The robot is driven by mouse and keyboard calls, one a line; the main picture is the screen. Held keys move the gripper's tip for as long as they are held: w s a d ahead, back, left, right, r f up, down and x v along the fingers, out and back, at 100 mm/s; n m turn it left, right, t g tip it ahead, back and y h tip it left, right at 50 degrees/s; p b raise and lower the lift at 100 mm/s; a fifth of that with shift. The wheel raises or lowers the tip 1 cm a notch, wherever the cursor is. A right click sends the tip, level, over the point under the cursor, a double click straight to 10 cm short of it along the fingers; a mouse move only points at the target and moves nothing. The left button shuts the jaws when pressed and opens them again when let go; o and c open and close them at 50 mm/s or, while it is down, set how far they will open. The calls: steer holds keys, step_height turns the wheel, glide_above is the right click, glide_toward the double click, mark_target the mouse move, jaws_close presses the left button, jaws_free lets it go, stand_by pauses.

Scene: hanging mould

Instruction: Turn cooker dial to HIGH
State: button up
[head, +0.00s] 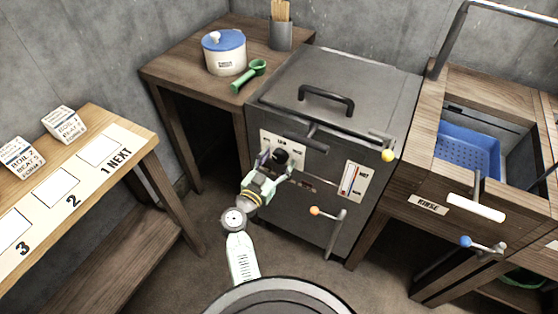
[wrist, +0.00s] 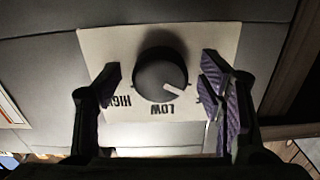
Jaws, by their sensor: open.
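The cooker (head: 330,110) is a grey metal box in the middle of the head view. Its black round dial (wrist: 158,70) sits on a pale label plate (wrist: 215,40) and also shows in the head view (head: 281,157). The dial's white pointer mark (wrist: 174,89) points to the lower right in the wrist view, to the right of LOW. HIGH is printed at the left; the label at the right is mostly hidden by a finger. My gripper (wrist: 161,75) is open, with one purple-padded finger on each side of the dial. A gap shows between each finger and the dial.
A red-marked gauge (head: 351,181) is right of the dial. A rinse station (head: 430,204) stands right, a card table (head: 125,150) left.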

steer(key=shift+c, duration=0.3)
steer(key=c, duration=1.1)
